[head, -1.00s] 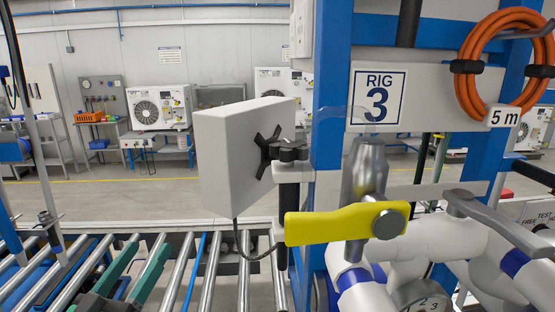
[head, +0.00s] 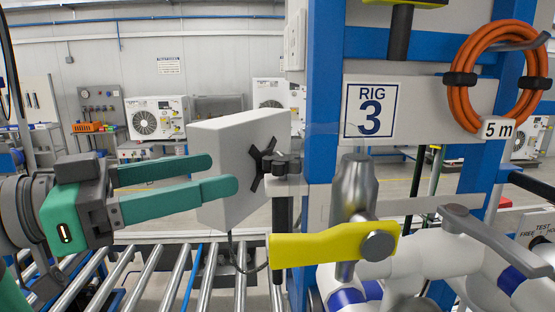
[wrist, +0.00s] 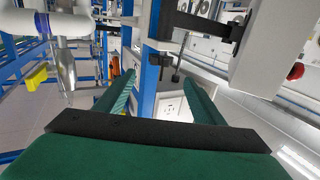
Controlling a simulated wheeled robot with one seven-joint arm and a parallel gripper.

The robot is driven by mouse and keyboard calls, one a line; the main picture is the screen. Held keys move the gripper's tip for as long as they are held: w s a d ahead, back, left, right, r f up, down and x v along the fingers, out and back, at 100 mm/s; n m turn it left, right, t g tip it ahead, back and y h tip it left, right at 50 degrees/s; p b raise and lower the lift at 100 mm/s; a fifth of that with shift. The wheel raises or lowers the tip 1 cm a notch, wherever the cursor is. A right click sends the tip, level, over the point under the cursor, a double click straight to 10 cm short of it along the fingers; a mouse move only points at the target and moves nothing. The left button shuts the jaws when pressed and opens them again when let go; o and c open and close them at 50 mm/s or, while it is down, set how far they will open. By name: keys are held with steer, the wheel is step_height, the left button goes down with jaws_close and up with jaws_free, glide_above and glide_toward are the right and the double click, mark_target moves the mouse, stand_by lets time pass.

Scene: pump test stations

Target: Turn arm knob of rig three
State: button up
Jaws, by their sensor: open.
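Nothing shows between the fingers. In the wrist view, my green fingers (wrist: 160,103) are spread, with the white box (wrist: 272,45) to the upper right.
A yellow lever (head: 320,249) on a grey metal valve (head: 354,195) stands right of the knob, below the sign. The blue upright (head: 323,100) is close behind. An orange hose coil (head: 462,80) hangs at right. A roller conveyor (head: 140,280) runs below.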

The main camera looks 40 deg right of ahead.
mark_target(266, 161)
steer(key=d, duration=0.7)
steer(key=s+d, duration=0.1)
steer(key=d, duration=0.2)
steer(key=shift+d, duration=0.3)
steer(key=shift+w, duration=0.1)
steer(key=c, duration=1.1)
